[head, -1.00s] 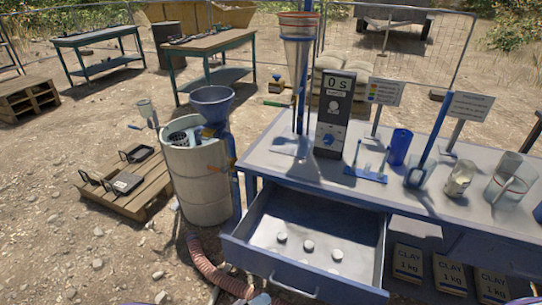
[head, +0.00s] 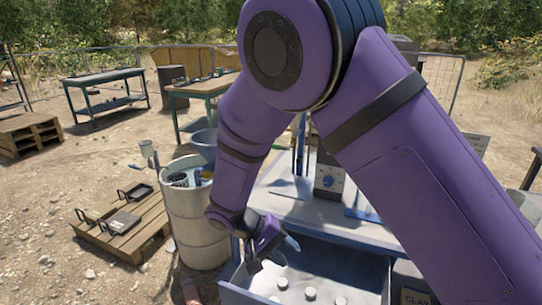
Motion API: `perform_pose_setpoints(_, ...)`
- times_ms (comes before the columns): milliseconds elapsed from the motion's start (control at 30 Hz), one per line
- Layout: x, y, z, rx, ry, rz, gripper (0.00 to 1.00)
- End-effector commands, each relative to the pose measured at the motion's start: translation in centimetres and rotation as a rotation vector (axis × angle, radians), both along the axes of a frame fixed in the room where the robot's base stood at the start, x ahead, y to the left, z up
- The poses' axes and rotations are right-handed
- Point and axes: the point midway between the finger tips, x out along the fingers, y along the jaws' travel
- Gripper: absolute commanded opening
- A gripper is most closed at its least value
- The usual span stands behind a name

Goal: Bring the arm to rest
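My purple arm (head: 432,165) reaches in from the right and bends down over the workbench. My gripper (head: 254,267) points down over the left part of the open drawer (head: 345,268). Its fingers look small and dark, and I cannot tell whether they are open or shut. A pale blue piece (head: 292,243) shows beside the gripper; I cannot tell what it is. Several small white discs (head: 310,293) lie in the drawer, to the right of and below the gripper. My arm hides much of the bench top, including most of the tall funnel and the timer's upper part.
A pallet (head: 150,225) with black trays lies further left. The timer (head: 328,180) stands on the bench (head: 300,205) close behind the forearm. Open dirt ground lies at the left.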

Motion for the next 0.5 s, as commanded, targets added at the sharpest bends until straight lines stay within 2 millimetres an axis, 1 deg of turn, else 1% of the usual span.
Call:
perform_pose_setpoints(33,0.4,-1.0,1.8,0.042,0.003,-0.022,0.37)
perform_pose_setpoints(100,0.7,-2.2,3.8,0.099,0.011,-0.042,0.37)
perform_pose_setpoints(300,0.9,-6.1,9.4,0.257,0.015,-0.089,0.37)
perform_pose_setpoints(500,0.1,-10.1,14.5,0.408,-0.007,-0.116,0.37)
